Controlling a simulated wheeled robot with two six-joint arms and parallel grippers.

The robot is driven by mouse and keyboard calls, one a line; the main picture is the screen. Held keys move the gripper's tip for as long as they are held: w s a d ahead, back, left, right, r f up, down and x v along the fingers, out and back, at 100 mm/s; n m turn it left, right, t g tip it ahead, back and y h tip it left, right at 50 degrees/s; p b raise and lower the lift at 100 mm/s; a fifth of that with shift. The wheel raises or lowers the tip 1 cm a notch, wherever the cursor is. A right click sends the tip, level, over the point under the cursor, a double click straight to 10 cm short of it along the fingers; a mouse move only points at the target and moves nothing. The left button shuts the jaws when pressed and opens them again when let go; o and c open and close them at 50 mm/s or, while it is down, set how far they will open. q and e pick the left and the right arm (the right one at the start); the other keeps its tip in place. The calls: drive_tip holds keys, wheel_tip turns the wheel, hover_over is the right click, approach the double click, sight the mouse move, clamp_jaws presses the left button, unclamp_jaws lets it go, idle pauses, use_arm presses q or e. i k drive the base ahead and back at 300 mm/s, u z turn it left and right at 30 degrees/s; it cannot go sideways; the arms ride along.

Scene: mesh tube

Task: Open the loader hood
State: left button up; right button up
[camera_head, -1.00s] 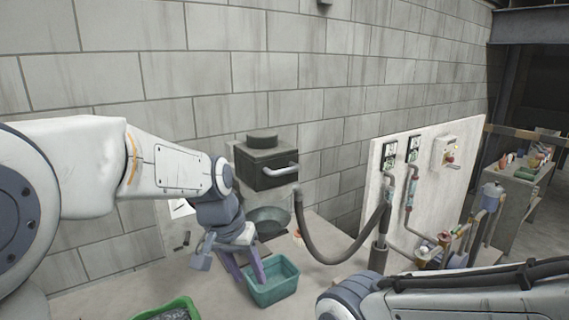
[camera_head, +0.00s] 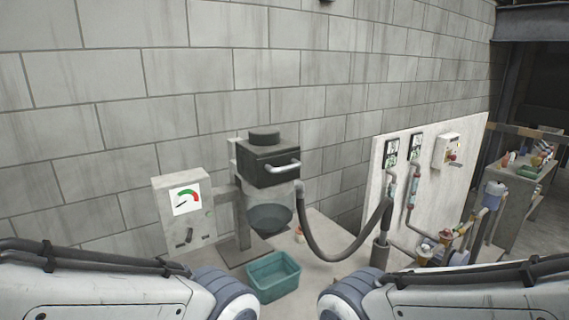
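The loader hood (camera_head: 268,163) is a dark box with a round cap on top, mounted in front of the block wall. A pale bar handle (camera_head: 283,168) runs across its front. The hood looks shut. A grey bowl-shaped hopper (camera_head: 270,217) sits below it, and a dark hose leads off to the right. My two arms come in at the bottom left and bottom right, both well short of the hood. Neither gripper shows in the view.
A teal bin (camera_head: 273,277) stands on the floor below the hopper. A grey gauge box (camera_head: 184,212) stands to the left. The dark hose (camera_head: 335,250) loops to a white panel (camera_head: 425,185) with valves and pipes at the right. A cluttered bench (camera_head: 522,190) is farther right.

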sight(267, 159)
drive_tip(key=z, duration=2)
drive_tip(key=k, duration=0.75)
drive_tip(key=u, duration=1.6)
drive_tip(key=i, duration=0.5)
drive_tip(key=u, duration=0.05)
